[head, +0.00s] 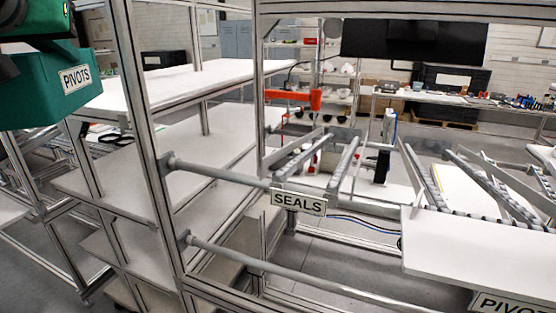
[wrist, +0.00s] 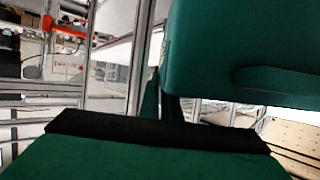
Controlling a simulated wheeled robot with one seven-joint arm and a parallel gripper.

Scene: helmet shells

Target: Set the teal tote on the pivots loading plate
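The teal tote (head: 62,92), with a white PIVOTS label, is at the upper left of the head view, raised in front of the shelf frame. My gripper (head: 28,45) is at its top, partly cut off by the picture edge, and appears to hold it. Teal surfaces of the tote (wrist: 240,50) fill much of the wrist view, close to a black strip. The fingertips are not clearly seen. The pivots loading plate (head: 480,250) is a bare white board at the lower right of the head view, with a PIVOTS label on its front edge. The tote is well apart from it.
A metal rack with white shelves (head: 140,85) stands at the left, close to the tote. Grey rails run across the front, one bearing a SEALS label (head: 298,202). Sloped roller tracks (head: 345,165) lie behind. An orange part (head: 293,97) stands farther back.

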